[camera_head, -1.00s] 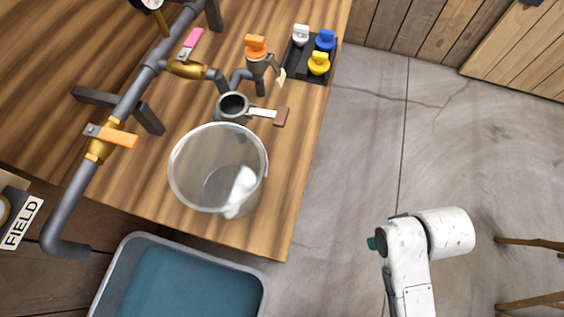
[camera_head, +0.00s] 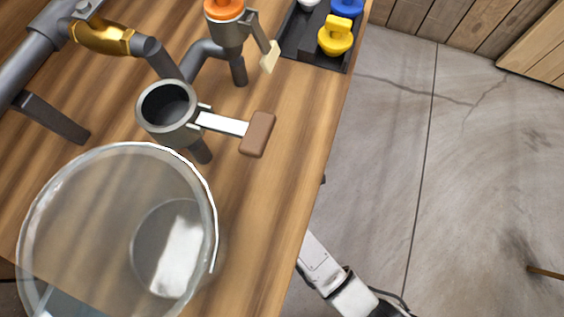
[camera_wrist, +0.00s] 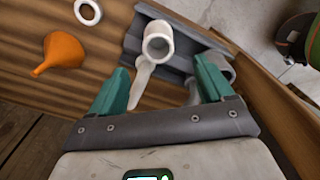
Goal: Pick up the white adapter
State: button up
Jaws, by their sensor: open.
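In the wrist view, a white adapter (camera_wrist: 157,45) with a round open mouth and a narrow tapering stem stands over the grey tray (camera_wrist: 190,22). It lies ahead of my gripper (camera_wrist: 161,85), roughly between the lines of its two green fingers. The fingers are spread wide and nothing is held between them. I cannot tell how far the adapter is from the fingertips. Another pale piece (camera_wrist: 222,66) is partly hidden behind the right finger. My gripper is out of sight in the head view.
In the wrist view, an orange funnel (camera_wrist: 62,52) and a white ring (camera_wrist: 88,11) lie left on the wood.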

notch_tip(320, 180, down, 5)
jog(key=shift+a+f+b, duration=0.1)
jog(key=shift+f+b, duration=0.05)
jog(key=shift+b, duration=0.75)
jog(key=shift+w+f+b, duration=0.2)
jog(key=shift+f+b, duration=1.2)
jog(key=shift+f, duration=1.2)
jog(key=shift+c, duration=0.2)
jog(key=c, duration=1.1)
